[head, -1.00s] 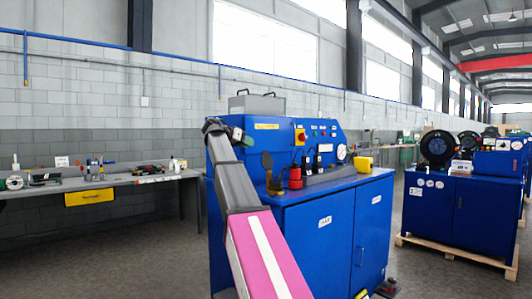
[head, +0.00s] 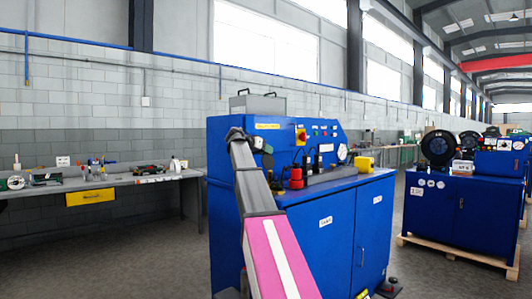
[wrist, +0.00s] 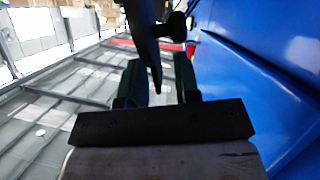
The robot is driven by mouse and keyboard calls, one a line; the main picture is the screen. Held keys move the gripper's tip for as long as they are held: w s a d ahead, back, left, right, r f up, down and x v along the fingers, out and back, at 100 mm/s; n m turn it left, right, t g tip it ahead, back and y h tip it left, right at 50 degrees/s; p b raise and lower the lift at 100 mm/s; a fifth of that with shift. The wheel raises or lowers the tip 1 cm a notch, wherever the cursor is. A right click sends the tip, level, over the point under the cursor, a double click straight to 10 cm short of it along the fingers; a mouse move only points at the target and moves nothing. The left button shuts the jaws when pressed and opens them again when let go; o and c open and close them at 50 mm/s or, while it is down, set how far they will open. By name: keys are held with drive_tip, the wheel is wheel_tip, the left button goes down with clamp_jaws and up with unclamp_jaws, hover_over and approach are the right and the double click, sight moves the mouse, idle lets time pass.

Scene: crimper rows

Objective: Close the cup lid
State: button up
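In the wrist view my gripper (wrist: 162,78) shows two dark fingers with a gap between them. A dark, tapering piece (wrist: 147,42) hangs from the top of that view, its tip reaching toward the gap. I cannot tell what it is, or whether it touches a finger. In the head view my forearm and wrist stand in front of the left of the blue machine (head: 335,235), and the fingers are not clear. A small red object (head: 296,180) is on the machine's top, right of my wrist. I cannot make out a cup or its lid with certainty.
A yellow block (head: 364,163) sits at the machine's right end, near a round gauge (head: 342,152). A grey workbench (head: 130,181) with tools stands at the left. Another blue machine (head: 450,215) stands on a pallet at the right. Open floor lies between them.

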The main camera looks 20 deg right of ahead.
clamp_jaws()
drive_tip(key=shift+s, duration=0.1)
drive_tip(key=s+m+t, duration=0.1)
drive_tip(key=s, duration=0.1)
drive_tip(key=s+d+m+t, duration=0.1)
drive_tip(key=m, duration=0.1)
drive_tip(key=shift+s+d+r+y, duration=0.15)
drive_tip(key=shift+s+y, duration=0.15)
drive_tip(key=shift+s, duration=0.1)
drive_tip(key=s+d+f+m+t, duration=0.2)
drive_tip(key=s+f+m+t, duration=0.3)
drive_tip(key=s+f+m, duration=0.2)
drive_tip(key=shift+s+d+m, duration=0.25)
drive_tip(key=shift+d+m, duration=0.05)
drive_tip(key=shift+d, duration=0.1)
idle(0.4)
